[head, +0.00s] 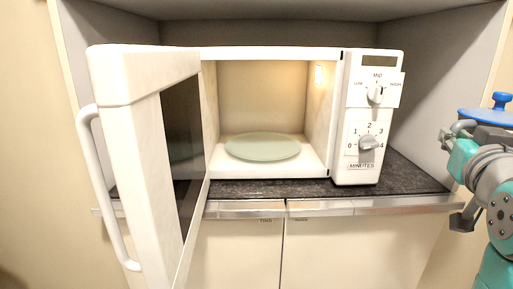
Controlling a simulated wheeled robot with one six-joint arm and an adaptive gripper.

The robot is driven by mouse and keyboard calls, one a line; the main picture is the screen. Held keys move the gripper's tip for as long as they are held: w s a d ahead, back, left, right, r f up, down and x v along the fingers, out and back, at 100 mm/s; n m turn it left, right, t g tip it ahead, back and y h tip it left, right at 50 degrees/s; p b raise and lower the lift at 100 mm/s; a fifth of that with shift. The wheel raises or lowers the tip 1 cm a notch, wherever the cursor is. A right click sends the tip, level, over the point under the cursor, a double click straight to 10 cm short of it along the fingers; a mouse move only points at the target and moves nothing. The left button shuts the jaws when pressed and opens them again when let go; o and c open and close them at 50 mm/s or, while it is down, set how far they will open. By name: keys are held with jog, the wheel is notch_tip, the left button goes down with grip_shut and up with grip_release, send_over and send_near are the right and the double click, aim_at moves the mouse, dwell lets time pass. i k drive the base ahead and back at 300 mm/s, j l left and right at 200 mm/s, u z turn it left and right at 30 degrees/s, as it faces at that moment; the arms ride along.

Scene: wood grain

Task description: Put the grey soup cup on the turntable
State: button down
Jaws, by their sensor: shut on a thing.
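The turntable (263,147) is a pale green glass disc lying flat and bare inside the open microwave. The grey soup cup (488,118) appears at the right edge, with a blue knobbed lid on top. Its body is mostly hidden behind my teal and grey arm and cut by the frame edge. My gripper (447,138) is only partly visible there, shut on the cup. Its fingertips are hard to make out. The cup is held up in front of the right cabinet wall, well to the right of the turntable and outside the microwave.
The white microwave (357,150) stands on a dark speckled counter (408,178). Its door (150,160) is swung wide open at the left, with the handle toward me. Two dials are on the right panel. Cabinet walls and a shelf surround it. The microwave opening is clear.

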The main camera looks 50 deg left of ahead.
aim_at(259, 152)
jog(key=k+u, duration=0.35)
jog(key=i+l+u, duration=0.25)
jog(key=i+u, duration=0.15)
jog(key=i+l+u, duration=0.4)
jog(key=i, duration=0.2)
